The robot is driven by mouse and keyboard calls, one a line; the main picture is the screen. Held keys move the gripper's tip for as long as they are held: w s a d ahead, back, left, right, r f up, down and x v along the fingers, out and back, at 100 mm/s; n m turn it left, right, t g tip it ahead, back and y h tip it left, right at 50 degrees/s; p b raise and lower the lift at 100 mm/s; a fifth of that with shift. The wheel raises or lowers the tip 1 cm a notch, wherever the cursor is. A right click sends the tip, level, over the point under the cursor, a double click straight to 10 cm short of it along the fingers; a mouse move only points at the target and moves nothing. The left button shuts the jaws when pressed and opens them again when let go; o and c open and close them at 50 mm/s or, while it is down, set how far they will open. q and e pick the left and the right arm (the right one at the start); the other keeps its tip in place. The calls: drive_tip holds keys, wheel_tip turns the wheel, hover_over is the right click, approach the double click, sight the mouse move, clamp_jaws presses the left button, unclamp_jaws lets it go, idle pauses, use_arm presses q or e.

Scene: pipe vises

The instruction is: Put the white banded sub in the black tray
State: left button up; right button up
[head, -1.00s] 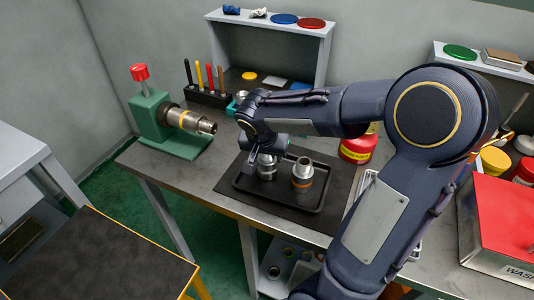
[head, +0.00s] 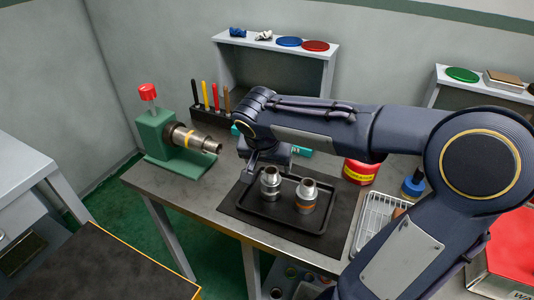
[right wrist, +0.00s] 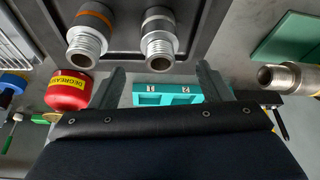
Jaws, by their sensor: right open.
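The white banded sub (head: 270,184) stands upright in the black tray (head: 290,222), at its left side. It also shows in the right wrist view (right wrist: 158,32), with a pale band around its body. An orange banded sub (head: 307,195) stands apart on its right in the same tray; it is also in the right wrist view (right wrist: 90,32). My right gripper (right wrist: 160,82) is open and empty, with its fingers apart and clear of both subs. In the head view it is behind the white banded sub, partly hidden by its own arm. My left gripper is not in view.
A green vise (head: 158,135) holds a yellow banded pipe piece (head: 190,138) at the left. A teal block (right wrist: 167,94), a red degreaser can (head: 360,171) and a wire basket (head: 378,215) are nearby. A grey shelf (head: 275,45) stands behind.

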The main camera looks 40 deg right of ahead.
drive_tip(key=v, duration=0.5)
drive_tip(key=s+a+f+n+t+y, duration=0.1)
drive_tip(key=s+a+f+n+y, duration=0.2)
drive_tip(key=s, duration=0.4)
drive_tip(key=s+a+f+n+t+y, duration=0.1)
drive_tip(key=s+a+f+n+y, duration=0.3)
drive_tip(key=s+a, duration=0.3)
drive_tip(key=shift+s+a+f+n+t, duration=0.25)
drive_tip(key=shift+s+n+t, duration=0.2)
drive_tip(key=shift+n, duration=0.35)
